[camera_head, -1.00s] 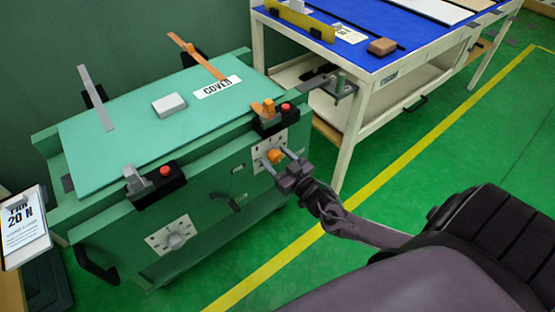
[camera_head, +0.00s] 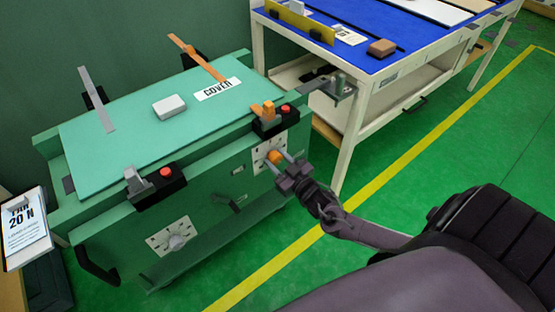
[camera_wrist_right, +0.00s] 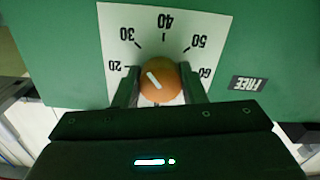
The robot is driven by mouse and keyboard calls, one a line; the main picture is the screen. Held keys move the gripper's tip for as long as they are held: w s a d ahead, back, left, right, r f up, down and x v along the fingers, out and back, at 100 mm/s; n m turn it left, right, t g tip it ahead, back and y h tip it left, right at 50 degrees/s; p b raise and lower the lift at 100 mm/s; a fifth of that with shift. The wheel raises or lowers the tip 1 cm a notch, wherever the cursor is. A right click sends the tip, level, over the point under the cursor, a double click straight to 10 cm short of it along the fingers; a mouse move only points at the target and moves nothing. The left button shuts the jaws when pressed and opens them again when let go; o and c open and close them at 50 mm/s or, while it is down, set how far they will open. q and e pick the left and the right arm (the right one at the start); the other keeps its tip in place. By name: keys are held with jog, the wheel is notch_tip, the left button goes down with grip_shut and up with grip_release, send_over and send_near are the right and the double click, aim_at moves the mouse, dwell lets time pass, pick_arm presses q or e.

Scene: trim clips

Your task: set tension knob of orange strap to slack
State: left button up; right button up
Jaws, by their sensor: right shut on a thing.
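The orange knob (camera_head: 274,157) is on a white dial plate (camera_head: 261,150) on the front of the green machine, below the orange clip (camera_head: 268,110). In the right wrist view the knob (camera_wrist_right: 160,80) has a white pointer line slanting to the upper left, roughly toward the 30 mark. The plate (camera_wrist_right: 190,22) carries marks from 20 to 60. My right gripper (camera_head: 280,160) is shut on the knob, one finger at each side. The orange strap (camera_head: 198,57) lies across the back of the cover. My left gripper is out of view.
A grey knob (camera_head: 176,242) on its own dial is at the lower left of the machine front. Red buttons (camera_head: 165,172) sit beside the clips. A blue-topped bench (camera_head: 350,50) stands behind right. A FREE label (camera_wrist_right: 249,83) is beside the plate. Green floor is open at right.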

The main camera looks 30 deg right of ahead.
jog(key=n+p, duration=0.1)
jog(key=n, duration=0.2)
jog(key=shift+r, duration=0.1)
jog(key=n+p, duration=0.1)
jog(key=n, duration=0.3)
jog(key=shift+d, duration=0.1)
jog(key=n, duration=0.4)
jog(key=shift+n+p, duration=0.3)
jog(key=shift+p, duration=0.1)
jog(key=n+p, duration=0.1)
jog(key=n, duration=0.3)
jog(key=shift+n, duration=0.3)
jog(key=n, duration=0.3)
jog(key=shift+r+n+p, duration=0.1)
jog(key=shift+n+p, duration=0.2)
jog(key=n+p, duration=0.1)
jog(key=n, duration=0.3)
jog(key=shift+n, duration=1.4)
jog(key=shift+n+p, duration=0.3)
jog(key=shift+n, duration=0.4)
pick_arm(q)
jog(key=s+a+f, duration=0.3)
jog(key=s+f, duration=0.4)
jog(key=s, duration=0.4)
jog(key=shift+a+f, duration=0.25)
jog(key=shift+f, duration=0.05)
pick_arm(e)
jog(key=shift+n, duration=0.3)
